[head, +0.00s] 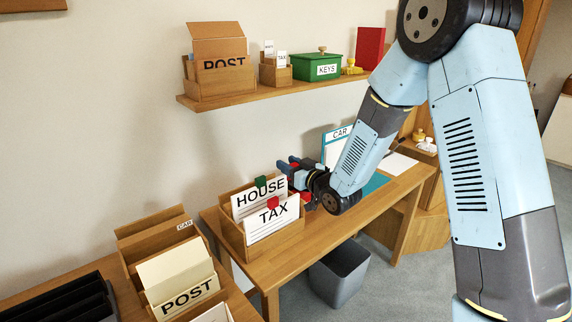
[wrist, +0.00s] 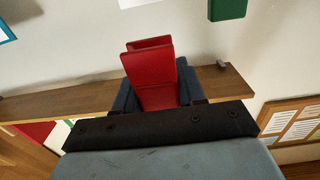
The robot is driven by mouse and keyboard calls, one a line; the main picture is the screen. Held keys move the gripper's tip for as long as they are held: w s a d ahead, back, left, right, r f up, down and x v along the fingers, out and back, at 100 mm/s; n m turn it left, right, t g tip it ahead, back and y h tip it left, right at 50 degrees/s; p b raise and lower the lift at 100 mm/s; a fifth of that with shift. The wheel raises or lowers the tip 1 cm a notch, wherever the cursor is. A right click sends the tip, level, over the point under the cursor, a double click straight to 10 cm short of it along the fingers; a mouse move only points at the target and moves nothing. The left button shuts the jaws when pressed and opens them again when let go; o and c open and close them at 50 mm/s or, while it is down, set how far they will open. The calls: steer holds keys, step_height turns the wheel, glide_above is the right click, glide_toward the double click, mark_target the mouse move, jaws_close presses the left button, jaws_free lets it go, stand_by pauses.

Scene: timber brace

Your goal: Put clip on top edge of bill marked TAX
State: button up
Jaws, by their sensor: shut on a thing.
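The bill marked TAX (head: 272,221) stands in front in a wooden holder (head: 234,238), with a red clip (head: 273,204) at its top edge. The bill marked HOUSE (head: 250,198) stands behind it with a green clip (head: 261,182) on its top. My gripper (head: 288,166) is above and right of the holder. In the wrist view my gripper (wrist: 157,98) is shut on a red clip (wrist: 150,62), with its two flaps spread. I cannot tell if this is the one at the TAX bill, since the fingers look apart from that one.
A shelf (head: 275,92) above holds a POST box (head: 221,76), a green KEYS box (head: 321,67) and a red box (head: 370,48). A CAR folder (head: 338,142) stands behind my arm. A POST holder (head: 183,277) is front left. A grey bin (head: 340,272) stands below the desk.

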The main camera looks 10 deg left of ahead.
mark_target(278, 184)
steer(key=shift+s+a+f, duration=0.1)
steer(key=shift+a+f, duration=0.1)
steer(key=shift+f, duration=0.7)
steer(key=shift+s+a+f, duration=0.1)
steer(key=shift+a+f, duration=0.05)
steer(key=shift+f, duration=0.75)
steer(key=shift+s+a+f, duration=0.1)
steer(key=shift+a+f, duration=0.1)
steer(key=shift+f, duration=0.7)
steer(key=shift+f, duration=1.7)
stand_by(1.0)
steer(key=o, duration=1.6)
steer(key=shift+s, duration=0.1)
steer(key=shift+c, duration=0.2)
step_height(278, 184, up, 8)
stand_by(0.5)
